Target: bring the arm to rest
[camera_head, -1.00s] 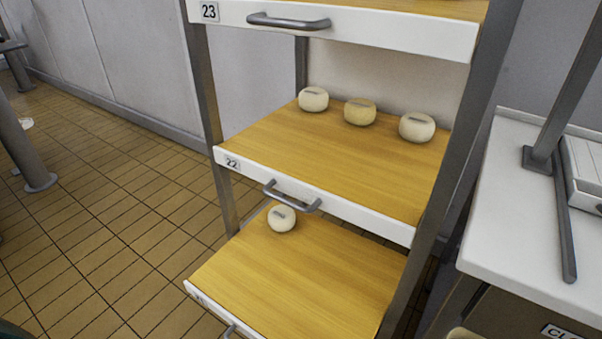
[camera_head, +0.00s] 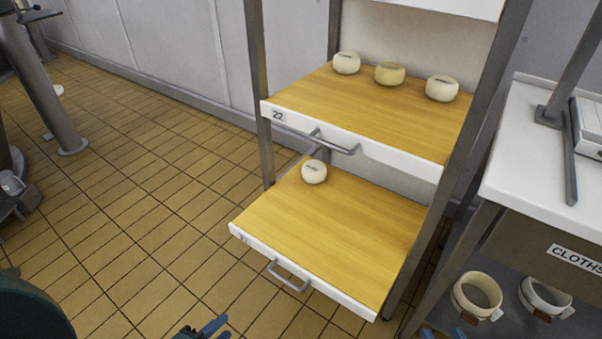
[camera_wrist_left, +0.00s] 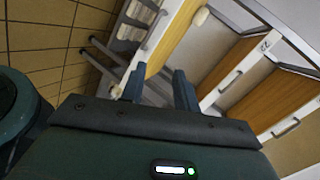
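My left gripper (camera_head: 203,328) shows only as dark blue fingertips at the bottom edge of the head view, in front of the shelf rack and over the tiled floor. In the left wrist view its two fingers (camera_wrist_left: 159,88) stand apart with nothing between them. The rack shows beyond them. My right gripper (camera_head: 445,333) shows as two blue tips, apart, at the bottom edge of the head view, below the rack's right post. Most of it is out of frame.
Shelf 22 (camera_head: 290,113) carries three pale cheeses. The pulled-out lower shelf (camera_head: 270,258) has one cheese (camera_head: 314,171) at its back left. A white-topped table (camera_head: 535,170) with a CLOTHS label stands right. Tiled floor lies open to the left.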

